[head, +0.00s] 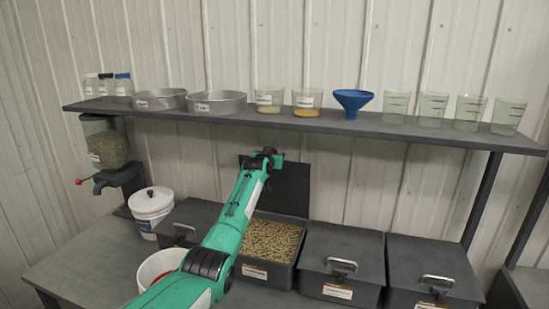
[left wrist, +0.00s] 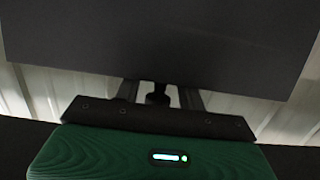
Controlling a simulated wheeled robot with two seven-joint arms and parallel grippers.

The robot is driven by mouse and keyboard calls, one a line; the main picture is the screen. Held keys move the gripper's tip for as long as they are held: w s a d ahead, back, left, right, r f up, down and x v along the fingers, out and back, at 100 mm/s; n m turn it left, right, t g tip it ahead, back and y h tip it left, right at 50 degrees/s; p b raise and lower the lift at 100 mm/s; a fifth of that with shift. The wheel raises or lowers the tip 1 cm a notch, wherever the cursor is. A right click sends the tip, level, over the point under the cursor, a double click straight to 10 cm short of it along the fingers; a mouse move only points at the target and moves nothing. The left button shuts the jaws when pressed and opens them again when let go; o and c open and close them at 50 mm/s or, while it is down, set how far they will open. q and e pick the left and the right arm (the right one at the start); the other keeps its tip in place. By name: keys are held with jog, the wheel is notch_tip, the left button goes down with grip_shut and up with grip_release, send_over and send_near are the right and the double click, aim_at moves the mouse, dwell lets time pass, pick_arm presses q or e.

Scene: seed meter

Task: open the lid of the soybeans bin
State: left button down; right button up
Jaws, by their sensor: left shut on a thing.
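An open dark grey bin (head: 268,268) stands on the bench, full of tan pellet-like grains (head: 268,240). Its label is too small to read. Its dark lid (head: 289,186) stands raised, roughly upright, at the bin's back edge. My left gripper (head: 264,157) is at the lid's upper left and is shut on the lid's handle. In the left wrist view the lid (left wrist: 155,40) fills the top, and the two fingers (left wrist: 158,96) close around a small dark part, the handle. My left arm hides the bin's left side. My right gripper is not in view.
Closed bins stand to the right (head: 342,262) and left (head: 190,218). A shelf (head: 340,124) above holds pans, cups and a blue funnel (head: 351,100). A white lidded bucket (head: 151,208) and an open white bucket (head: 150,272) stand at left. A grain hopper (head: 107,147) hangs at far left.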

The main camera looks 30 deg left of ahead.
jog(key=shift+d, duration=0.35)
pick_arm(q)
jog(key=c, duration=1.2)
grip_release()
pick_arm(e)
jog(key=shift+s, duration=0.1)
pick_arm(q)
jog(key=shift+s+f, duration=0.1)
jog(key=shift+s, duration=0.05)
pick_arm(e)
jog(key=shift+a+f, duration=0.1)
pick_arm(q)
jog(key=shift+s+d+b, duration=0.15)
jog(key=shift+s+b, duration=0.15)
jog(key=shift+s, duration=0.3)
jog(key=shift+r+b+v, duration=0.15)
jog(key=shift+b+v, duration=0.9)
jog(key=shift+v, duration=2.05)
jog(key=shift+r+b+v, duration=0.15)
jog(key=shift+b+v, duration=0.85)
jog(key=shift+v, duration=2.1)
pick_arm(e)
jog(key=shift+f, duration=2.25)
pick_arm(q)
jog(key=shift+w, duration=0.1)
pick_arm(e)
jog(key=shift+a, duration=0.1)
